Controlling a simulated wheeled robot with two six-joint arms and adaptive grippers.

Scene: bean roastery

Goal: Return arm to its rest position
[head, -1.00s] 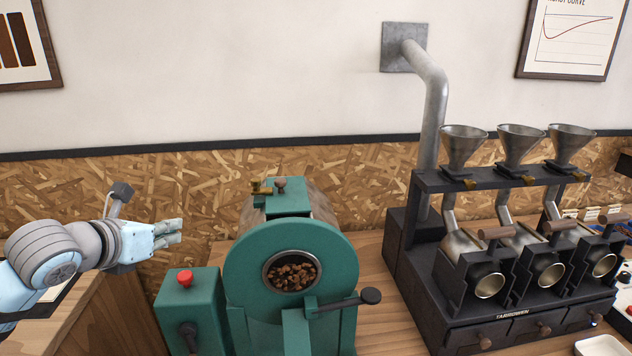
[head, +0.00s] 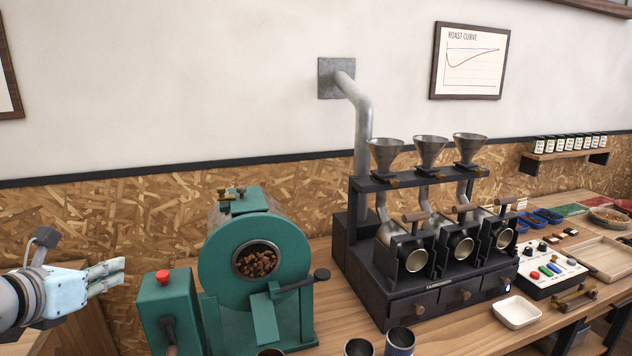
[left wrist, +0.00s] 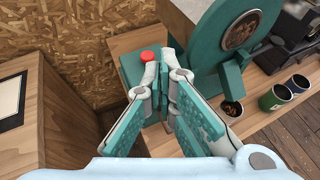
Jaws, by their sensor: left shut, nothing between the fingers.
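My left gripper (head: 120,272) comes in from the left edge in the head view, left of the green roaster (head: 222,262) and above its control box (head: 170,305) with the red button. It is shut and empty, its fingers pointing right. In the left wrist view the shut fingers (left wrist: 162,70) show in front of the control box and red button (left wrist: 147,56), with no object between them. I cannot tell from these views whether they touch the box. My right gripper is in neither view.
A black three-funnel sample roaster (head: 440,295) stands right of the green roaster. Cups (head: 399,341) and a white dish (head: 517,312) sit near the front of the wooden counter. A control panel (head: 545,275) and a wooden tray (head: 603,258) are farther right. Wood cabinet (left wrist: 60,120) stands at left.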

